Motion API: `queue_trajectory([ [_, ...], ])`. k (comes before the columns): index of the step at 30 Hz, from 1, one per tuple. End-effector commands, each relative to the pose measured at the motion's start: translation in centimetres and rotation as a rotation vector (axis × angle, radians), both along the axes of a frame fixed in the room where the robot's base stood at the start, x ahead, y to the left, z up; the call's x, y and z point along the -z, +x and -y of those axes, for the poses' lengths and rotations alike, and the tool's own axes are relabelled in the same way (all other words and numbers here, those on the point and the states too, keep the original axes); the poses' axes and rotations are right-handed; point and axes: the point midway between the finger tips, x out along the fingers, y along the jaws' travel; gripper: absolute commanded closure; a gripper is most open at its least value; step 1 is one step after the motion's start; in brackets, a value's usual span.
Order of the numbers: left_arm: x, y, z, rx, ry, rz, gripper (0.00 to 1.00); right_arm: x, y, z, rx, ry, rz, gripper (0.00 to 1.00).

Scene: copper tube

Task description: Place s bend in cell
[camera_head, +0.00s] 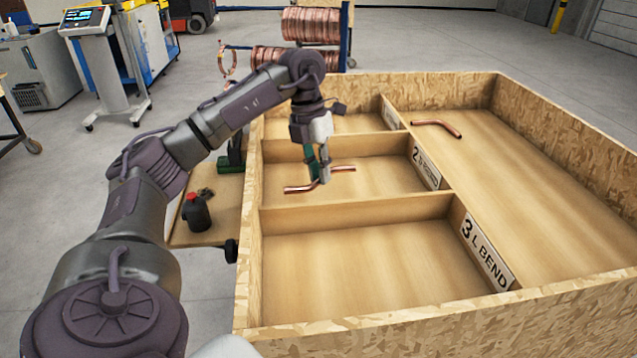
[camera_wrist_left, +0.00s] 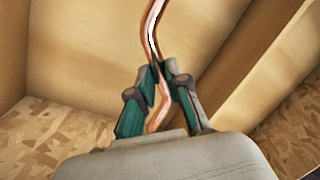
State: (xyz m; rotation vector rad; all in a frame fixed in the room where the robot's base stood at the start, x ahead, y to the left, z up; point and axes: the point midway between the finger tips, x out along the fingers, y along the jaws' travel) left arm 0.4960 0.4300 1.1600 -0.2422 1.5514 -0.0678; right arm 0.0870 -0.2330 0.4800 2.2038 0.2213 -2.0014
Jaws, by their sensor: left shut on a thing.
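The copper S bend (camera_head: 300,189) is in my left gripper (camera_head: 322,178), which is shut on its middle part. The gripper points down over the cell labelled 2 (camera_head: 380,180), the middle one of the cells on the left side of the wooden crate. The bend lies roughly level; I cannot tell whether it touches the cell floor. In the left wrist view the bend (camera_wrist_left: 153,35) passes between the green-padded fingers (camera_wrist_left: 160,85), with wooden walls around. My right gripper is not in view.
A bent copper tube (camera_head: 438,126) lies in the crate's large right compartment. The cell labelled 3 L BEND (camera_head: 350,265) looks empty. Low dividers (camera_head: 358,211) separate the cells. A bench (camera_head: 215,215) with a red-capped dark bottle (camera_head: 196,212) stands left of the crate.

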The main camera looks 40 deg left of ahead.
Motion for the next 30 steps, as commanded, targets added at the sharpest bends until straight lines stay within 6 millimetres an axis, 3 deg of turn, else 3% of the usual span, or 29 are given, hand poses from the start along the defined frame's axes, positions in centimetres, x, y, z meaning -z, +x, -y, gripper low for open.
queue_trajectory([
  [10,3.8,-0.2,-0.1,0.001,0.0,-0.002,1.0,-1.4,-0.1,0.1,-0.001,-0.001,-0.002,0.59],
  [22,4.6,-0.1,-0.1,0.001,-0.001,0.001,1.0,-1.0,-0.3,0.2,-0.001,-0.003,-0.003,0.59],
  [23,4.5,-0.1,-0.1,0.001,-0.001,0.001,0.81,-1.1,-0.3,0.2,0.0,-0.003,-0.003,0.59],
  [24,4.5,-0.1,-0.1,0.001,-0.001,0.001,0.74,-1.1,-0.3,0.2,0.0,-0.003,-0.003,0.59],
  [27,4.5,-0.1,-0.1,0.001,-0.001,0.0,0.59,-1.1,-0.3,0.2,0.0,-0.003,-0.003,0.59],
  [30,4.5,-0.2,-0.1,0.001,0.0,0.0,0.59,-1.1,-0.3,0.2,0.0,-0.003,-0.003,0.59],
])
